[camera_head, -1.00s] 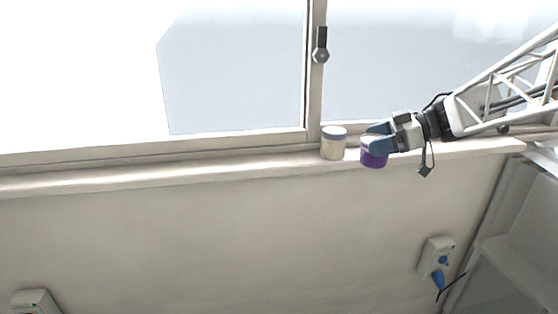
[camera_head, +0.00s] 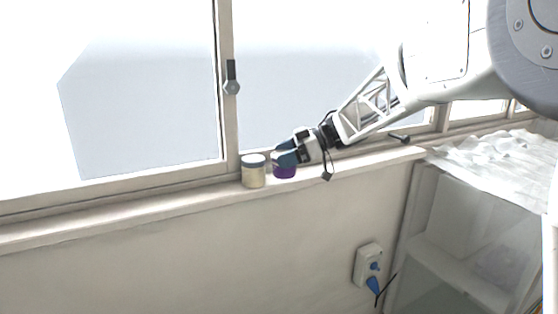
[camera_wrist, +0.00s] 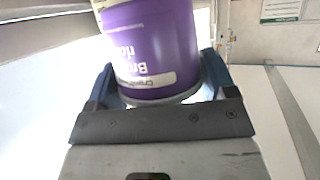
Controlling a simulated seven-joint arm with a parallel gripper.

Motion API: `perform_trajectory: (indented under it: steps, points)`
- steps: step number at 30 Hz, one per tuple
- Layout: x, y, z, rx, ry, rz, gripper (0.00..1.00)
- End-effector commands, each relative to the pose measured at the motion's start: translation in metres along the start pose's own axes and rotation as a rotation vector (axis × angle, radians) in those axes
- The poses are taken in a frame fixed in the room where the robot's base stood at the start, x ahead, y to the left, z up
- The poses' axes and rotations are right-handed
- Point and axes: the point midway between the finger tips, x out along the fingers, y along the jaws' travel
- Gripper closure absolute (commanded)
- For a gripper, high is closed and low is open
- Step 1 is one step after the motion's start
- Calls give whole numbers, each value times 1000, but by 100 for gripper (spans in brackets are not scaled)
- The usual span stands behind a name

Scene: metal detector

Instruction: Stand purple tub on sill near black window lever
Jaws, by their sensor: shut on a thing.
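The purple tub (camera_head: 285,171) is between the blue fingers of my gripper (camera_head: 286,158), which is shut on it. In the wrist view the purple tub (camera_wrist: 152,45) fills the space between the fingers, its label lettering upside down. In the head view it looks roughly upright at the window sill (camera_head: 175,205), just right of a cream tub. I cannot tell whether its base touches the sill. The black window lever (camera_head: 231,72) is on the upright frame post, above and left of the tub.
The cream tub (camera_head: 254,175) with a grey-blue lid stands on the sill below the lever, with little space beside the purple tub. The sill to its left is clear. A dark handle (camera_head: 400,138) lies along the frame at right. A wall box (camera_head: 367,265) is below.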

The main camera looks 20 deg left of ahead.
Motion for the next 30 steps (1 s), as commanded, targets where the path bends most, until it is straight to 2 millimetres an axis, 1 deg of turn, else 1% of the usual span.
perform_trajectory:
  steps: [3,15,21,30]
  points:
    - [3,16,1,0,0,-1,50]
    - [11,63,2,-1,0,0,50]
    - [13,73,2,-1,0,0,50]
    - [13,74,2,-1,0,0,50]
